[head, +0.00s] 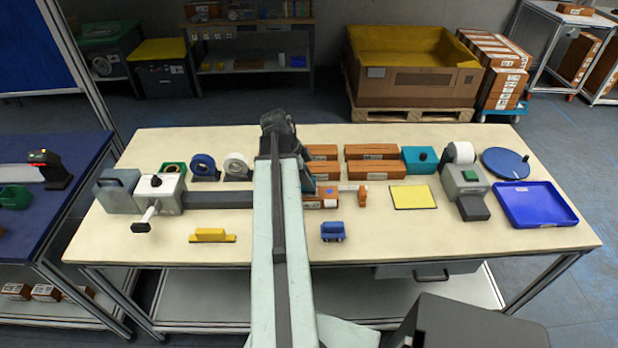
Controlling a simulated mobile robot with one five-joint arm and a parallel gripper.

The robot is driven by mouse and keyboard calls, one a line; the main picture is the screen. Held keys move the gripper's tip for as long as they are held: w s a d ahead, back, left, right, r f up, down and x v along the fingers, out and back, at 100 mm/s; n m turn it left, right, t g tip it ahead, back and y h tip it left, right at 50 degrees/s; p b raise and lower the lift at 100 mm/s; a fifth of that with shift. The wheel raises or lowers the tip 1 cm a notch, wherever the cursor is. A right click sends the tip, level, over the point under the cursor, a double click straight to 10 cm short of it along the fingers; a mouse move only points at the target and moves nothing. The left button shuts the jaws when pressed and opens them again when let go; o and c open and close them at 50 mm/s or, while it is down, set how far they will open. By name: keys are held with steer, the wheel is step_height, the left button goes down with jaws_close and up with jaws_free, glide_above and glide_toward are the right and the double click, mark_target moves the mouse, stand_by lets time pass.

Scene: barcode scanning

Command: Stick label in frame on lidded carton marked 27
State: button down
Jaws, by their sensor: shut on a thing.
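My arm reaches up the middle of the head view, and my gripper (307,177) is mostly hidden at its far end, just right of the arm. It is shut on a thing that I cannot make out. A nearer carton (319,201) beside my gripper bears a white and blue patch. Their markings are too small to read, so I cannot tell which is 27. The label and its frame are not distinguishable.
An orange block (356,193) stands right of the near carton. A yellow pad (413,197), a label printer (465,188) and a blue tray (535,205) lie farther right. A crank device (159,192), a yellow tool (211,236) and a blue stamp (333,231) are also on the table.

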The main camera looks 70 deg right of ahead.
mark_target(315, 179)
steer(key=shift+r+p, duration=2.35)
steer(key=shift+r, duration=0.4)
steer(key=shift+f, duration=0.1)
steer(key=shift+f, duration=0.1)
